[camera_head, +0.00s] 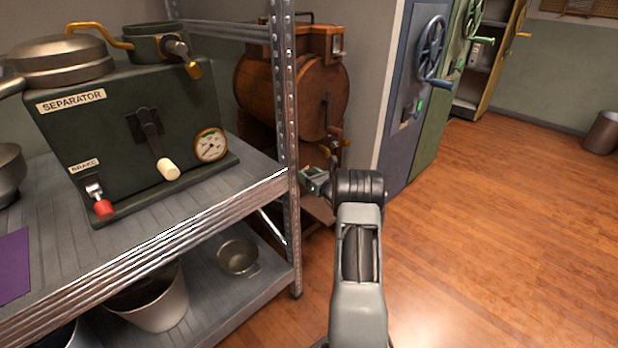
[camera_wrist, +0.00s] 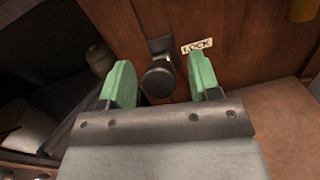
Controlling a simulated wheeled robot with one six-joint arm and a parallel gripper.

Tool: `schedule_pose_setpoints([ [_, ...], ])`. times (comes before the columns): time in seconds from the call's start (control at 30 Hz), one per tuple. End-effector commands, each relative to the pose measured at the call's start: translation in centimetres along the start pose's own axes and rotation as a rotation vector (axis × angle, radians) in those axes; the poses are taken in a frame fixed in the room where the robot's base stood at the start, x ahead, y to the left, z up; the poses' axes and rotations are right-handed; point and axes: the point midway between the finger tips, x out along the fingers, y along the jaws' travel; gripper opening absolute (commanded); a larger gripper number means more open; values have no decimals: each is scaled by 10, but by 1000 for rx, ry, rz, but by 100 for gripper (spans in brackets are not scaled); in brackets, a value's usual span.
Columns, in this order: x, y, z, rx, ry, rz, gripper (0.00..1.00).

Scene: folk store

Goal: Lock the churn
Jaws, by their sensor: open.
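The churn (camera_head: 290,92) is a brown wooden barrel on a wooden stand, behind the metal shelf post in the head view. In the wrist view its wooden panel (camera_wrist: 245,30) carries a label reading LOCK (camera_wrist: 197,46). A dark round lock knob (camera_wrist: 158,78) on a metal bracket sits just left of the label. My gripper (camera_wrist: 163,82) is open, its two green fingers apart on either side of the knob in the picture. I cannot tell whether either finger touches it. In the head view my gripper (camera_head: 314,178) is partly hidden by my wrist, beside the shelf post.
A metal shelf (camera_head: 270,185) stands left of my arm, with its upright post (camera_head: 287,120) close to my gripper. It bears a green separator (camera_head: 130,120) with levers and a gauge. Blue and green cabinets (camera_head: 415,90) stand behind right. The wooden floor (camera_head: 500,230) at right is clear.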

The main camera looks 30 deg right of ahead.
Motion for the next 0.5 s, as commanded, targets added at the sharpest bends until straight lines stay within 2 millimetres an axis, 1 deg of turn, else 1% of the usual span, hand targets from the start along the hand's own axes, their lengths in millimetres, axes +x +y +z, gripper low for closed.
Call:
schedule_pose_setpoints([
  [0.1, 3, 0, -1, 1, 1, 0, 57],
  [0.37, 4, 0, 0, 1, 1, 1, 57],
  [0.5, 4, 0, 0, 0, 1, 1, 43],
])
